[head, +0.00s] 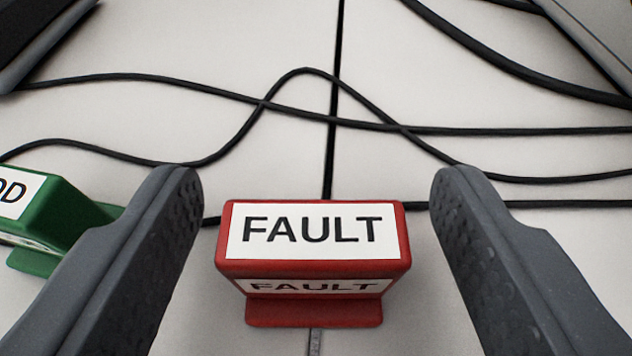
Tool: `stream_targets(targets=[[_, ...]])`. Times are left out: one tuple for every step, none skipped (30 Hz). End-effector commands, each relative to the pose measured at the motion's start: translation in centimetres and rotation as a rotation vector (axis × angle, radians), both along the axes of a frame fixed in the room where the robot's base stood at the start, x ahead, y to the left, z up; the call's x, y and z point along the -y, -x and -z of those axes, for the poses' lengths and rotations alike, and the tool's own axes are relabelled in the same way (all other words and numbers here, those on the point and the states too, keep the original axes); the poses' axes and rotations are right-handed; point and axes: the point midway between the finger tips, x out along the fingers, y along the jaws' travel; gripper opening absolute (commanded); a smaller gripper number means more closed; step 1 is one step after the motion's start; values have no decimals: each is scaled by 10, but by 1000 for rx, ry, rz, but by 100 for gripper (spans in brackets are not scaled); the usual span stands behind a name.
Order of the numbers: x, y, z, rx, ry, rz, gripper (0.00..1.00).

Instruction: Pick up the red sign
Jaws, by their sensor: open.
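The red sign (313,268) stands upright on a pale surface, low in the middle of the head view. It has white labels reading "FAULT" on its top and on its front face. My gripper (316,190) is open, with one dark grey finger to the left of the sign and one to the right. A gap shows between the sign and each finger, and the right gap looks a little wider near the fingertip. Nothing is held.
A green sign (66,213) with a white label ending in "OD" stands at the left, partly behind my left finger. Black cables (380,124) cross the pale surface (230,45) beyond the red sign. Dark equipment edges (35,35) show in both upper corners.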

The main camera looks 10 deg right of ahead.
Motion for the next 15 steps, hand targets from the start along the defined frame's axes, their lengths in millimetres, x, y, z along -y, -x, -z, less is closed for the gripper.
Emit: stream_targets(targets=[[0,-1,0,0,0,0,62],[0,-1,0,0,0,0,62],[0,-1,0,0,0,-1,62],[0,-1,0,0,0,-1,62],[0,-1,0,-1,-1,-1,62],[0,-1,0,-1,-1,-1,62],[0,-1,0,-1,-1,-1,56],[-1,-1,0,-1,-1,-1,48],[-1,-1,0,-1,-1,-1,37],[-1,-1,0,-1,-1,-1,28],[-1,-1,0,-1,-1,-1,20],[-1,-1,0,-1,-1,-1,14],[-1,-1,0,-1,-1,-1,14],[-1,-1,0,-1,-1,-1,14],[-1,-1,0,-1,-1,-1,14]])
